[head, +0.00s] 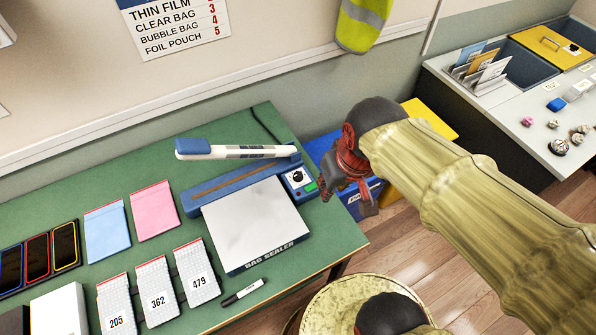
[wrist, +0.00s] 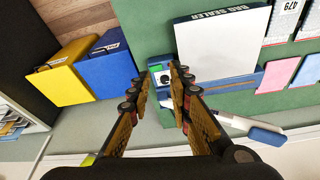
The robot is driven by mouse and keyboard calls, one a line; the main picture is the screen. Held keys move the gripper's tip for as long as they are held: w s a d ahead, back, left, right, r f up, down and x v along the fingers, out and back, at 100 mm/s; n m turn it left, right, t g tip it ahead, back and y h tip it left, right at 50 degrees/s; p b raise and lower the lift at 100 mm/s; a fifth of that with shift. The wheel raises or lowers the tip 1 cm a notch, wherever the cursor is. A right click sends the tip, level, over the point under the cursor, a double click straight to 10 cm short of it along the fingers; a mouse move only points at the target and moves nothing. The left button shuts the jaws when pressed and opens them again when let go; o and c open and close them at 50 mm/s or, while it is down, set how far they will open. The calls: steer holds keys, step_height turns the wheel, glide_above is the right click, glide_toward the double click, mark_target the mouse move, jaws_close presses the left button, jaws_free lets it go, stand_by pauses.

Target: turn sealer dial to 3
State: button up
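The bag sealer (head: 255,225) is a blue machine with a white plate on the green table in the head view. Its dial (head: 297,177) is a dark knob on a pale panel at its right end. In the wrist view the dial (wrist: 165,78) shows between my fingertips, small, and its setting cannot be read. My gripper (head: 328,187) is in the air just right of the panel in the head view. In the wrist view my gripper (wrist: 162,76) has its fingers apart with nothing between them, and no contact with the dial is visible.
A wall chart (head: 178,22) lists bag types with numbers. The sealer's raised arm (head: 240,151) stands behind the plate. A marker (head: 243,292), pink pouch (head: 153,210) and blue pouch (head: 106,232) lie on the table. Blue (wrist: 105,65) and yellow (wrist: 65,78) bins stand beside it.

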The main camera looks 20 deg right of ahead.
mark_target(298, 175)
steer(key=o, duration=0.6)
steer(key=w+f+g, duration=0.1)
steer(key=w+f, duration=0.4)
steer(key=w+a+f+g+p, duration=0.1)
steer(key=w+f, duration=0.4)
steer(key=w+f+m+g, duration=0.1)
steer(key=w+f+g, duration=0.1)
steer(key=w+f, duration=0.3)
steer(key=shift+w+a+f, duration=0.15)
steer(key=shift+w+f, duration=0.1)
steer(key=shift+f, duration=0.1)
steer(key=shift+c, duration=0.2)
steer(key=shift+w+f, duration=0.4)
steer(key=shift+w, duration=0.2)
steer(key=shift+w+f, duration=0.35)
steer(key=shift+w, duration=0.2)
steer(key=shift+m+t, duration=0.4)
steer(key=shift+m, duration=0.2)
steer(key=w, duration=0.2)
steer(key=w+r, duration=0.1)
steer(key=w, duration=0.1)
steer(key=shift+a+r, duration=0.1)
steer(key=shift+s+f, duration=0.2)
step_height(298, 175, down, 8)
steer(key=shift+r+b, duration=0.25)
steer(key=shift+b, duration=0.2)
steer(key=shift+c, duration=0.7)
jaws_close()
